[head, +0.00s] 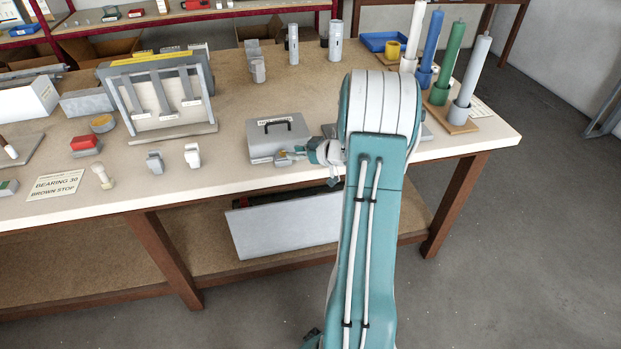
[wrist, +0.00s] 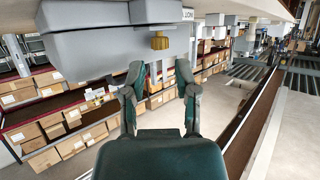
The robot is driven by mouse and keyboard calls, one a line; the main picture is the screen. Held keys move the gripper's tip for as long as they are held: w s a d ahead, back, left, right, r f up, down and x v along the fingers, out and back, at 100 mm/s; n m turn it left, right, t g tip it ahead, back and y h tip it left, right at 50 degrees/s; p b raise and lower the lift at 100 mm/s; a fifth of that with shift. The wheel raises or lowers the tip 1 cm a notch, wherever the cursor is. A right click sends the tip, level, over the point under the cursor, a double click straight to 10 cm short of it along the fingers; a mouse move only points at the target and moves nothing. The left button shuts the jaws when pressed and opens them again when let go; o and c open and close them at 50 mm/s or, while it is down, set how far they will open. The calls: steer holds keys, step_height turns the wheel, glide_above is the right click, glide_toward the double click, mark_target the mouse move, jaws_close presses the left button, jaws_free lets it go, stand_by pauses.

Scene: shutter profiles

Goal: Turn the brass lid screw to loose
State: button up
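A grey box (head: 262,146) with a black handle (head: 277,125) on its lid stands near the front edge of the bench.
Coloured rolls on posts (head: 470,75) stand at the right end. Bare bench top lies behind the box (head: 235,85).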

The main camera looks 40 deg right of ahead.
steer(key=x, duration=0.3)
steer(key=shift+w+d+f, duration=0.1)
steer(key=shift+d, duration=0.05)
steer(key=shift+w, duration=0.25)
steer(key=shift+a+m+t+h, duration=0.3)
steer(key=shift+a+m+h, duration=0.2)
steer(key=shift+m+h, duration=1.8)
steer(key=shift+h, duration=0.3)
steer(key=v, duration=1.1)
steer(key=t, duration=0.4)
glide_toward(283, 152)
steer(key=shift+s, duration=1.5)
steer(key=shift+d+f, duration=0.1)
steer(key=shift+f, duration=0.35)
steer(key=shift+o, duration=0.4)
